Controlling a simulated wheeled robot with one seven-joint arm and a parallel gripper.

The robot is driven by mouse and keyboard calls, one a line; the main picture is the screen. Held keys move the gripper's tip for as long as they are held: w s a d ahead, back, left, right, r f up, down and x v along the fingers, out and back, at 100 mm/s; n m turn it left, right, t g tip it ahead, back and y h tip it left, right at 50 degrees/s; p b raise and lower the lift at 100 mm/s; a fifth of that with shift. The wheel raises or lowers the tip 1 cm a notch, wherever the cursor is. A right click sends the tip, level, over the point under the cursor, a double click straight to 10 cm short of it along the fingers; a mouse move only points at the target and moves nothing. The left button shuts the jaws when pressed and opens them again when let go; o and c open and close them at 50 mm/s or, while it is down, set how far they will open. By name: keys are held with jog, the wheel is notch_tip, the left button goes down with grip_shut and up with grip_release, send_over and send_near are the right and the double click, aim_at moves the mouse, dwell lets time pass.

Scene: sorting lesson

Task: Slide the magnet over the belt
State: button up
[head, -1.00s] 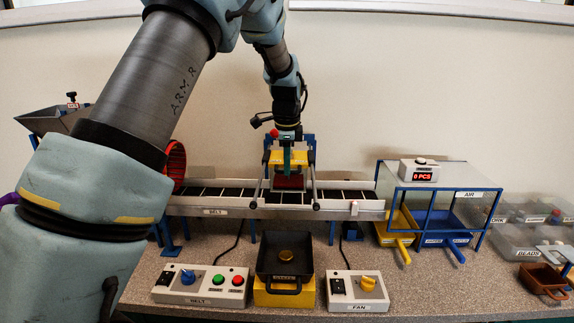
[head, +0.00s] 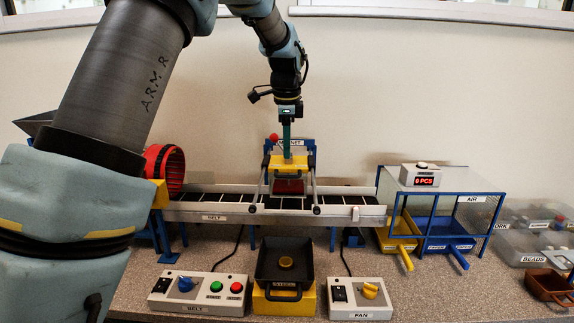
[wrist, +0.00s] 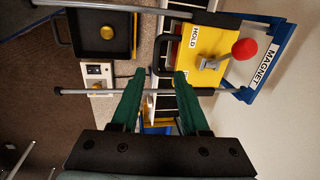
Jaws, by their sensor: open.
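The magnet (head: 288,163) is a yellow block with a red underside on a blue frame labelled MAGNET. It sits over the belt (head: 235,202), a long conveyor with dark slats and grey side rails. In the wrist view the yellow magnet block (wrist: 212,52) shows a HOLD label, a lever with a red knob (wrist: 245,50) and a dark handle. My gripper (head: 287,155) is upright just above the magnet in the head view. In the wrist view its green fingers (wrist: 160,75) are apart with nothing gripped between them, beside the magnet's dark handle.
A black STEEL tray (head: 285,262) stands in front of the belt, between the BELT control box (head: 199,293) and the FAN box (head: 360,297). A red ring drum (head: 165,168) is at the left end. The blue AIR frame (head: 440,215) stands at the right.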

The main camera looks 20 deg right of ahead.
jog(key=r, duration=0.3)
jog(key=shift+s+a+r, duration=0.1)
jog(key=shift+s, duration=0.15)
jog(key=a+f+n, duration=0.3)
jog(key=a+n, duration=0.1)
jog(key=a, duration=0.5)
jog(key=a+f+n, duration=0.3)
jog(key=a+n, duration=0.2)
jog(key=a, duration=0.4)
jog(key=s+a+f+n, duration=0.3)
jog(key=s+a+n, duration=0.3)
jog(key=s+a, duration=0.2)
jog(key=s+a+f+n, duration=0.4)
jog(key=s+a+n, duration=0.2)
jog(key=a, duration=0.3)
jog(key=shift+s+a+f+n+y, duration=0.3)
jog(key=shift+s+a, duration=0.1)
jog(key=shift+s, duration=0.5)
